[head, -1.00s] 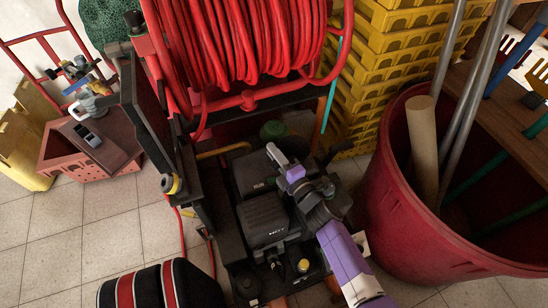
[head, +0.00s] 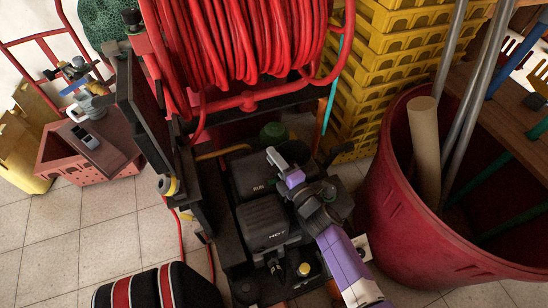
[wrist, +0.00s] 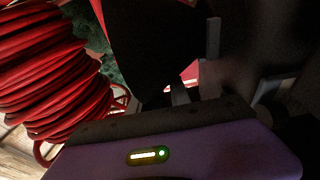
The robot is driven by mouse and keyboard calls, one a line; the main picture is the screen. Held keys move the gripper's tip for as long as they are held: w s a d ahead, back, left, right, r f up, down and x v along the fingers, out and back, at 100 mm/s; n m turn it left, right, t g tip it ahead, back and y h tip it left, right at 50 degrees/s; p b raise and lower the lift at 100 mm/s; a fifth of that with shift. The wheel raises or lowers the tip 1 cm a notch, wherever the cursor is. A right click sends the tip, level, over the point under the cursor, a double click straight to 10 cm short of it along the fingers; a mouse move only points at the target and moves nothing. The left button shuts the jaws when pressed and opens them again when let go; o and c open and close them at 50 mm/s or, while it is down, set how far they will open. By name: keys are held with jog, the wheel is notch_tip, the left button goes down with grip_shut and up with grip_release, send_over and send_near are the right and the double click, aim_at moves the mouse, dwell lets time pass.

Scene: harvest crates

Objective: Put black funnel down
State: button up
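My gripper (head: 279,162), with pale grey fingers on a purple and black wrist, is over the black machine below the hose reel in the head view. The fingers look close together, but their gap is not clear. I cannot make out a black funnel in the head view. In the wrist view a large dark shape (wrist: 155,45) fills the upper middle, beyond the purple gripper body. It is too dark to tell whether it is the funnel or a black panel, or whether the fingers touch it.
The red hose reel (head: 250,100) stands above the machine (head: 265,222). A big red tub (head: 390,225) with poles is at right, beside stacked yellow crates (head: 375,75). A red crate (head: 62,168) and hand truck stand at left. Tiled floor (head: 95,225) is clear at left.

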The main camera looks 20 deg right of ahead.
jog(key=shift+o, duration=0.9)
jog(key=shift+r, duration=0.1)
jog(key=shift+r+p, duration=0.3)
jog(key=shift+p, duration=0.1)
jog(key=s+d+p, duration=0.2)
jog(key=s, duration=0.9)
jog(key=shift+s+d+r, duration=0.2)
jog(key=shift+s, duration=0.2)
jog(key=s+r+m+h, duration=0.1)
jog(key=s+r+m, duration=0.1)
jog(key=s+m, duration=0.35)
jog(key=s+a+r+m+h, duration=0.1)
jog(key=s+r+m, duration=0.1)
jog(key=s, duration=0.6)
jog(key=s+r+m+h, duration=0.1)
jog(key=s+r+m, duration=0.2)
jog(key=s, duration=0.4)
jog(key=s+r+m+g, duration=0.2)
jog(key=s+r+m, duration=0.7)
jog(key=s+r, duration=0.2)
jog(key=shift+s+r+m+g, duration=0.25)
jog(key=shift+r+m+g, duration=0.15)
jog(key=shift+r, duration=0.2)
